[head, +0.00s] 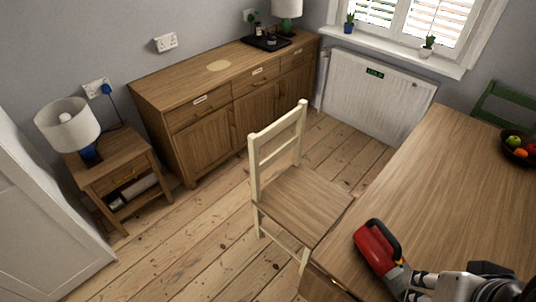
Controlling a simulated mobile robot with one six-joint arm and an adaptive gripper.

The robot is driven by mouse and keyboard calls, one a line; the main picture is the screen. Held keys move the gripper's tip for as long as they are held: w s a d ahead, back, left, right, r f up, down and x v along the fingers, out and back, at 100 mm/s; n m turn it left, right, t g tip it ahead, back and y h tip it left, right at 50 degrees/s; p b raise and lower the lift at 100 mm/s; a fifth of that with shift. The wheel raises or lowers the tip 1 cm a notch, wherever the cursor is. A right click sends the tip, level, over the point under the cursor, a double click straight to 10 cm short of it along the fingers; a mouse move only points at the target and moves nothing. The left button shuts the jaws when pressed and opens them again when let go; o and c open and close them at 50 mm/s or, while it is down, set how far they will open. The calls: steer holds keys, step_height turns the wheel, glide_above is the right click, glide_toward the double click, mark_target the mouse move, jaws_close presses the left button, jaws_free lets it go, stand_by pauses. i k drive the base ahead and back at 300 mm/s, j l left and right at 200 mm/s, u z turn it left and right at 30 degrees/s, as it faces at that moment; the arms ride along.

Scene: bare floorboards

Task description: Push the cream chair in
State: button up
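The cream chair (256,168) has a cream frame and a brown wooden seat. It stands upright at the left side of the wooden table (455,190). Its backrest is on the side away from the table, with the seat between. The seat's front edge meets the table edge in the picture; I cannot tell how far it reaches under. My gripper (404,278) is at the lower right, over the table and apart from the chair. A red and black item (374,250) is at its end; I cannot tell whether it is held. The fingers are not clear.
A wooden sideboard (215,118) stands behind the chair, and a small side table (122,175) with a lamp (68,125) is at left. A green chair (500,103) and a fruit bowl (518,152) are at far right. Bare floorboards lie left of the chair.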

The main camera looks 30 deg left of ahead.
mark_target(307, 205)
steer(key=i+j+z, duration=0.2)
steer(key=j, duration=1.2)
steer(key=j+z, duration=0.2)
steer(key=j, duration=1.2)
steer(key=i+j, duration=0.2)
steer(key=j, duration=0.15)
steer(key=i+j+z, duration=0.1)
steer(key=j, duration=0.25)
steer(key=i+j, duration=0.3)
steer(key=i+j+z, duration=0.1)
steer(key=j, duration=0.3)
steer(key=i+j, duration=0.45)
steer(key=j, duration=0.25)
steer(key=i+j+z, duration=0.1)
steer(key=j, duration=0.3)
steer(key=i, duration=0.1)
